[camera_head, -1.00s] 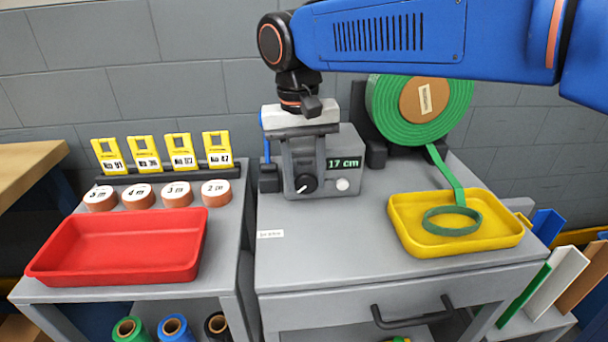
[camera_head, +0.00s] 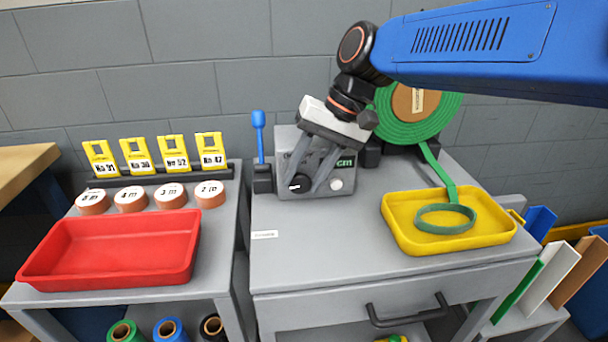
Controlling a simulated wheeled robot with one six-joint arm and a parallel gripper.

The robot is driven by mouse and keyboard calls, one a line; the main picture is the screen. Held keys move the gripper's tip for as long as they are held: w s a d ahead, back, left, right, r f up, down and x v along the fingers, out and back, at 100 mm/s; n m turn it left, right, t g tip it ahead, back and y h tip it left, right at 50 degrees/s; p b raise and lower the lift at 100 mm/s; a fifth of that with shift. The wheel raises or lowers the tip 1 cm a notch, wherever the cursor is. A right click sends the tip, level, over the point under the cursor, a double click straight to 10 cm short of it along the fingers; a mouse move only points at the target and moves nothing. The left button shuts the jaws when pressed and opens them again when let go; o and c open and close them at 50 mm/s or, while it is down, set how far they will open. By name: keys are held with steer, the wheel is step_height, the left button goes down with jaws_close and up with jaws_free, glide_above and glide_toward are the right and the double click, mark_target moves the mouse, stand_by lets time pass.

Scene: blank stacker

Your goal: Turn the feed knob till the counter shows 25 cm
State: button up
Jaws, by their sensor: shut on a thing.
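The feed machine is a grey box (camera_head: 347,200) on the grey bench. Its black feed knob (camera_head: 299,184) is low on the front face, with a white mark showing at its left. My gripper (camera_head: 306,182) reaches down to the knob, tilted, and its two grey fingers are shut on it. The counter (camera_head: 346,162) is a dark display with green text. The fingers and wrist hide its number, and only "cm" shows. A green strip (camera_head: 433,165) runs from the big green roll (camera_head: 430,112) into the yellow tray (camera_head: 399,234), where a loop of it lies.
A white button (camera_head: 336,184) is right of the knob. A blue-handled lever (camera_head: 259,137) stands at the machine's left. A red tray (camera_head: 110,270), several labelled rolls and yellow tags are on the left table. The bench front is clear.

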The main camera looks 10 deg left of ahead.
stand_by(0.3)
steer(key=o, duration=1)
steer(key=shift+o, duration=0.2)
steer(key=v, duration=1.7)
steer(key=shift+w+r, duration=0.1)
steer(key=shift+r, duration=0.05)
